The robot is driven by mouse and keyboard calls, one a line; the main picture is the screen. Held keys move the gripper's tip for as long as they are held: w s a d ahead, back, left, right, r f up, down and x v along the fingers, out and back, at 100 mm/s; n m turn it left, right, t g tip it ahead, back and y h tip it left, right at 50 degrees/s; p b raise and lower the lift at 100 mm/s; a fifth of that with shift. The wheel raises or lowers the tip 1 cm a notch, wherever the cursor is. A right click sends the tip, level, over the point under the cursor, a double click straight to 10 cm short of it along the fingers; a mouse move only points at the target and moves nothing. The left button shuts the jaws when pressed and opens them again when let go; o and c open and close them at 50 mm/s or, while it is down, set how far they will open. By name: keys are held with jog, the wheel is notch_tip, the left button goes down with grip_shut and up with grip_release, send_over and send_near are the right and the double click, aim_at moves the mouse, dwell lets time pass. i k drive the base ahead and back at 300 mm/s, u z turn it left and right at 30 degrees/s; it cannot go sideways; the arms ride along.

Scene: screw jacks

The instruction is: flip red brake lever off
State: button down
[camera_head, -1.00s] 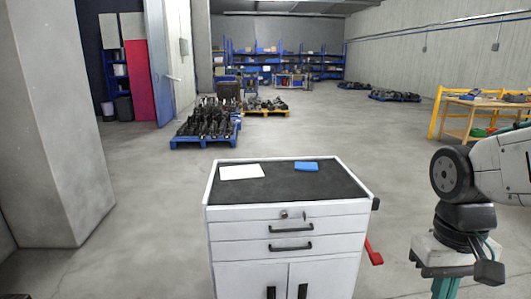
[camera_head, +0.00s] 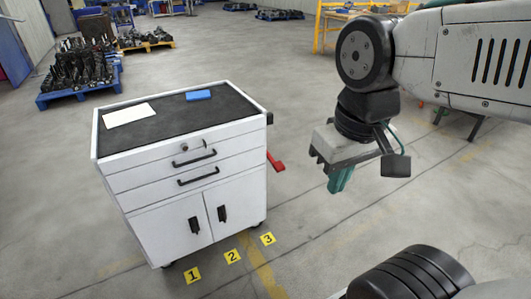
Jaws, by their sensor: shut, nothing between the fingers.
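The red brake lever (camera_head: 276,163) sticks out from the right side of the white tool cabinet (camera_head: 182,198), about halfway up. Its inner end is hidden behind the cabinet's edge. My gripper (camera_head: 340,181) hangs to the right of the lever with its teal fingers pointing down. The fingers are together, with nothing between them. A clear gap shows between the fingers and the lever in the picture.
A white sheet (camera_head: 129,114) and a blue item (camera_head: 198,95) lie on the cabinet's dark top. Yellow floor markers (camera_head: 232,257) numbered 1 to 3 lie in front. A loaded blue pallet (camera_head: 78,92) stands at back left. Floor around the cabinet is clear.

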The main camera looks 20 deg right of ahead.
aim_at(278, 165)
jog(key=u, duration=0.55)
jog(key=k, duration=1.3)
jog(key=u, duration=0.25)
jog(key=i, duration=0.25)
jog(key=z, duration=0.8)
jog(key=i, duration=1.35)
jog(key=u, duration=0.35)
